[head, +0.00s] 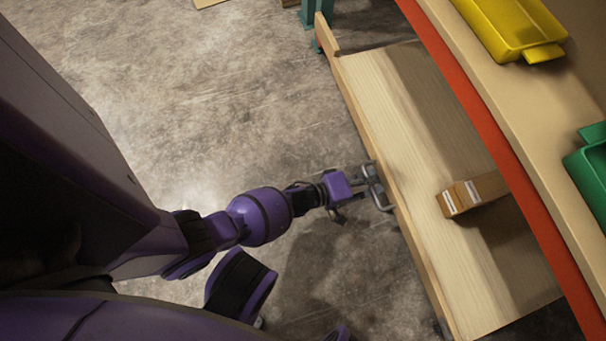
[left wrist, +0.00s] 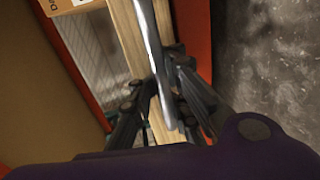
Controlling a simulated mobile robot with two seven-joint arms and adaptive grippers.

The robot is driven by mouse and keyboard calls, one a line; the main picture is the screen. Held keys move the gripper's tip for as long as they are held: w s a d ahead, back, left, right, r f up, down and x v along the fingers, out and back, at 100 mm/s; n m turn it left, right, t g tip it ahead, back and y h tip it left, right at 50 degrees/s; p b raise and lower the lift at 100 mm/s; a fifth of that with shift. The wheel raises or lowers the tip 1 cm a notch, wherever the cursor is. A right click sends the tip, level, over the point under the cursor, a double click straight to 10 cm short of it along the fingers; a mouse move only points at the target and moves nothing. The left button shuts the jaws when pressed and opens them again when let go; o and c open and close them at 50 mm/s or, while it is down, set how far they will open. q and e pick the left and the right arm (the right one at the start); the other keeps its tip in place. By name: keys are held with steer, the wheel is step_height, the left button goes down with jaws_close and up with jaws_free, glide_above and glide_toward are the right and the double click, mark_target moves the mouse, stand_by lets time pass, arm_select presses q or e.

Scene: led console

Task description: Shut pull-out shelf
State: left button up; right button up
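The pull-out shelf (head: 420,190) is a pale wooden board with a raised front edge, sticking out from under the workbench. Its front strip also shows in the left wrist view (left wrist: 128,35). A grey metal handle (head: 378,187) is on the shelf's front edge; in the left wrist view the handle (left wrist: 153,60) runs between my fingers. My left gripper (head: 366,186) is at this handle. Its dark fingers (left wrist: 160,95) stand apart on either side of the bar, with wood visible between them; firm contact cannot be made out. My right gripper is not in view.
A small cardboard box (head: 480,192) lies on the shelf. The workbench (head: 540,130) with a red-orange edge overhangs it, carrying a yellow bin (head: 505,25) and a green bin (head: 592,170). Bare concrete floor (head: 230,110) is open in front of the shelf.

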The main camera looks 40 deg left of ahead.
arm_select(q)
steer(key=o, duration=0.4)
steer(key=shift+r, duration=0.1)
steer(key=v, duration=1.2)
